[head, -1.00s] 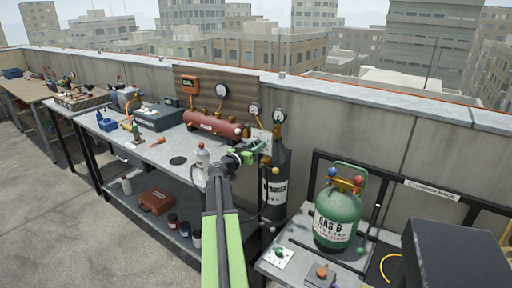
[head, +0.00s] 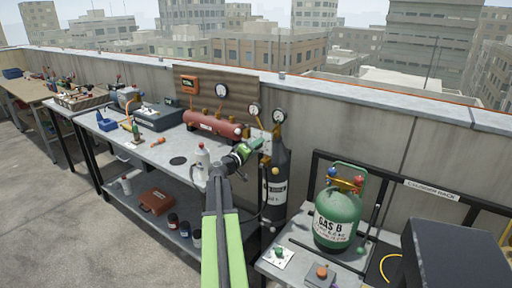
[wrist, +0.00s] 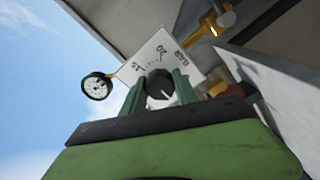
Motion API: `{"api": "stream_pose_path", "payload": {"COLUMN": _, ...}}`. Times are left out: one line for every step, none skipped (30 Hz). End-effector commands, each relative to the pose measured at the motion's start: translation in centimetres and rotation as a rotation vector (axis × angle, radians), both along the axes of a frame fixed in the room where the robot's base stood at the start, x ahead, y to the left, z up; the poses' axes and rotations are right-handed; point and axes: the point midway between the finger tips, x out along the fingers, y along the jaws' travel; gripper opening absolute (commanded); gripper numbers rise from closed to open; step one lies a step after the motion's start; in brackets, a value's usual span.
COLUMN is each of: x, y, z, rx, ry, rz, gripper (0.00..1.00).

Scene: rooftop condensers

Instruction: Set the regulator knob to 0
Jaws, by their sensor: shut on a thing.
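The regulator knob (wrist: 158,86) is dark and round with a white pointer line. It sits in front of a white dial plate (wrist: 165,45) marked BAR, with 20 and 15 legible; the rest of the scale is hidden or too small. In the wrist view my gripper (wrist: 160,90) has its two green fingers on either side of the knob, shut on it. The pointer line slants toward the lower right of the picture. In the head view my gripper (head: 256,146) is at the right end of the bench, and it hides the knob.
A dark gas cylinder (head: 279,165) stands just right of my gripper. A red tank (head: 212,124) is on the left, with a white bottle (head: 202,158) nearer. A round gauge (wrist: 97,86) shows beside the dial plate. A green GAS B cylinder (head: 336,220) stands on the right.

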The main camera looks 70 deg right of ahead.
Motion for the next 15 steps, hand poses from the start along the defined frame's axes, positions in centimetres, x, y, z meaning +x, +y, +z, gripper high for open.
{"api": "stream_pose_path", "payload": {"x": 0.03, "y": 0.0, "z": 0.01, "rx": 0.01, "ry": 0.041, "rz": 0.001, "gripper": 0.0}}
{"api": "stream_pose_path", "payload": {"x": 0.03, "y": 0.0, "z": 0.01, "rx": 0.017, "ry": 0.068, "rz": 0.001, "gripper": 0.0}}
{"api": "stream_pose_path", "payload": {"x": 0.03, "y": 0.0, "z": 0.01, "rx": 0.027, "ry": 0.105, "rz": 0.001, "gripper": 0.0}}
{"api": "stream_pose_path", "payload": {"x": 0.03, "y": 0.0, "z": 0.01, "rx": 0.034, "ry": 0.132, "rz": 0.001, "gripper": 0.0}}
{"api": "stream_pose_path", "payload": {"x": 0.02, "y": 0.0, "z": 0.02, "rx": 0.042, "ry": 0.16, "rz": 0.001, "gripper": 0.0}}
{"api": "stream_pose_path", "payload": {"x": 0.02, "y": 0.0, "z": 0.02, "rx": 0.051, "ry": 0.196, "rz": 0.001, "gripper": 0.0}}
{"api": "stream_pose_path", "payload": {"x": 0.02, "y": 0.0, "z": 0.02, "rx": 0.059, "ry": 0.223, "rz": 0.001, "gripper": 0.0}}
{"api": "stream_pose_path", "payload": {"x": 0.02, "y": 0.01, "z": 0.03, "rx": 0.066, "ry": 0.251, "rz": 0.001, "gripper": 0.0}}
{"api": "stream_pose_path", "payload": {"x": 0.02, "y": 0.01, "z": 0.03, "rx": 0.076, "ry": 0.287, "rz": 0.001, "gripper": 0.0}}
{"api": "stream_pose_path", "payload": {"x": 0.02, "y": 0.01, "z": 0.03, "rx": 0.083, "ry": 0.314, "rz": 0.001, "gripper": 0.0}}
{"api": "stream_pose_path", "payload": {"x": 0.02, "y": 0.0, "z": 0.05, "rx": 0.09, "ry": 0.341, "rz": 0.001, "gripper": 0.0}}
{"api": "stream_pose_path", "payload": {"x": 0.02, "y": 0.0, "z": 0.05, "rx": 0.099, "ry": 0.376, "rz": 0.001, "gripper": 0.0}}
{"api": "stream_pose_path", "payload": {"x": 0.02, "y": 0.0, "z": 0.05, "rx": 0.106, "ry": 0.402, "rz": 0.001, "gripper": 0.0}}
{"api": "stream_pose_path", "payload": {"x": 0.02, "y": 0.0, "z": 0.05, "rx": 0.113, "ry": 0.427, "rz": 0.001, "gripper": 0.0}}
{"api": "stream_pose_path", "payload": {"x": 0.03, "y": 0.0, "z": 0.05, "rx": 0.121, "ry": 0.46, "rz": 0.001, "gripper": 0.0}}
